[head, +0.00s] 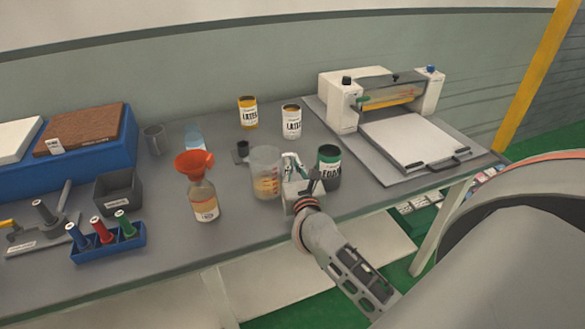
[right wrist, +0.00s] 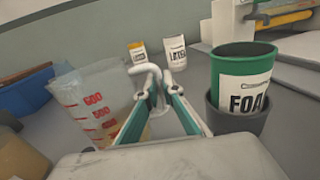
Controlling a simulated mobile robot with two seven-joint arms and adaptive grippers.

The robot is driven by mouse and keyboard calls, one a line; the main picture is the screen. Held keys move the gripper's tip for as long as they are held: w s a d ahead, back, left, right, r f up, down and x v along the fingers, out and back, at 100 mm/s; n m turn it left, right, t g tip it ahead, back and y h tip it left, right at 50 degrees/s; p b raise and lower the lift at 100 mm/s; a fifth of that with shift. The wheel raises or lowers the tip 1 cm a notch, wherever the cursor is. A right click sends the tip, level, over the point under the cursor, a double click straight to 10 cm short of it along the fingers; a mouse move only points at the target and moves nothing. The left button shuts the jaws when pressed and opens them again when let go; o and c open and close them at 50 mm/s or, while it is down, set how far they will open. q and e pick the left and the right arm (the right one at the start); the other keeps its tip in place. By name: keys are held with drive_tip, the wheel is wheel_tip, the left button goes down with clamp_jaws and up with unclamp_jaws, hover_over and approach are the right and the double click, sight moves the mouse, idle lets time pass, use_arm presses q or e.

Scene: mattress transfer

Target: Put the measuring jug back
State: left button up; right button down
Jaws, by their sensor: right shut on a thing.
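The measuring jug (head: 264,178) is clear with red graduations and a pale yellowish content low inside. It stands upright near the front of the bench; whether its base touches the bench I cannot tell. In the right wrist view the jug (right wrist: 85,98) is at the left, with red numbers on its wall. My right gripper (head: 290,166) is on the jug's right side. In the right wrist view its fingers (right wrist: 155,92) close around the jug's pale curved handle. My left gripper is not in view.
A green tin (head: 328,158) in a dark cup is close right of my gripper. A bottle with an orange funnel (head: 203,200) stands left of the jug. A yellow tin (head: 248,113) and white tin (head: 291,122) are behind. A small grey scale-like item (head: 241,152) is behind-left.

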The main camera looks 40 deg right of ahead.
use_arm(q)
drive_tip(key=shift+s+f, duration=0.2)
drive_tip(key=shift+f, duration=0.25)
use_arm(e)
drive_tip(key=shift+f, duration=0.4)
drive_tip(key=shift+f, duration=0.2)
drive_tip(key=c, duration=2.2)
unclamp_jaws()
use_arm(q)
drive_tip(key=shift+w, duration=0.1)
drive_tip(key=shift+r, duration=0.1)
use_arm(e)
drive_tip(key=shift+r, duration=0.15)
drive_tip(key=b+v, duration=0.1)
drive_tip(key=v, duration=1.1)
drive_tip(key=shift+r, duration=0.1)
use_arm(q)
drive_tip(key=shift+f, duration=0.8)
